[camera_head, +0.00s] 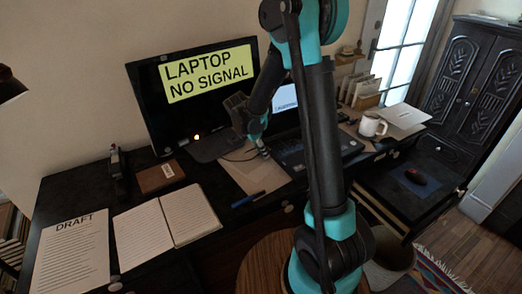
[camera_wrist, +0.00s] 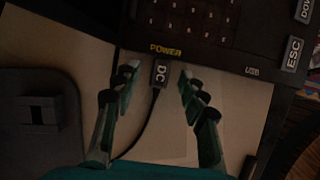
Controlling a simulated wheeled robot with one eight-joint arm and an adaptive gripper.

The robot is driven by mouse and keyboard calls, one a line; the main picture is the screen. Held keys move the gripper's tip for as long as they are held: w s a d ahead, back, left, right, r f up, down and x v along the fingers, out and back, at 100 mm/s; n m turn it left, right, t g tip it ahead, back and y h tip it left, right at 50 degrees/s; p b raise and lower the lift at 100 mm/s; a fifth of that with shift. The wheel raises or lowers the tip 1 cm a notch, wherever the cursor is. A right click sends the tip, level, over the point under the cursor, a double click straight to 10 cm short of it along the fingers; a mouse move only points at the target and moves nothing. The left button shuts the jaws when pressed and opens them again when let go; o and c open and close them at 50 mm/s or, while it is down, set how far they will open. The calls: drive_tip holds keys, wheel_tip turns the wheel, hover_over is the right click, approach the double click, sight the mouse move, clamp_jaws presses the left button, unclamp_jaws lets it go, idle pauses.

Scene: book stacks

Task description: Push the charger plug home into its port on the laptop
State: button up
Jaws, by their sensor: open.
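The laptop (camera_head: 292,156) lies open on the desk, partly hidden behind my arm. In the wrist view its dark keyboard base (camera_wrist: 210,48) fills the top, with a yellow POWER label near its edge. The black charger plug (camera_wrist: 159,76), marked DC, points at that edge just below the label, its cable trailing down and left. The port itself is hidden, and I cannot tell whether a gap remains between plug and laptop. My gripper (camera_wrist: 158,72) is open, with one finger on each side of the plug, apart from it. It shows small in the head view (camera_head: 263,152).
A monitor (camera_head: 200,95) reading LAPTOP NO SIGNAL stands behind. A blue pen (camera_head: 248,199) and an open notebook (camera_head: 166,226) lie to the left. A white mug (camera_head: 371,125) stands to the right. Pale paper (camera_wrist: 180,138) lies under my gripper.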

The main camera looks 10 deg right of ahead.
drive_tip(key=v, duration=1.2)
drive_tip(key=shift+s, duration=0.1)
drive_tip(key=s+d+f+m+y, duration=0.1)
drive_tip(key=s+d+f+m, duration=0.1)
drive_tip(key=s+d+m, duration=0.2)
drive_tip(key=s+d+f+m+t+y, duration=0.1)
drive_tip(key=s+d+f+m, duration=0.2)
drive_tip(key=s+m, duration=0.7)
drive_tip(key=s+d+f+m+t+y, duration=0.1)
drive_tip(key=s+d+f+m+y, duration=0.1)
drive_tip(key=s+d+m, duration=0.4)
drive_tip(key=s+f+m, duration=0.1)
drive_tip(key=m, duration=0.2)
drive_tip(key=shift+s+d, duration=0.25)
drive_tip(key=shift+s, duration=0.05)
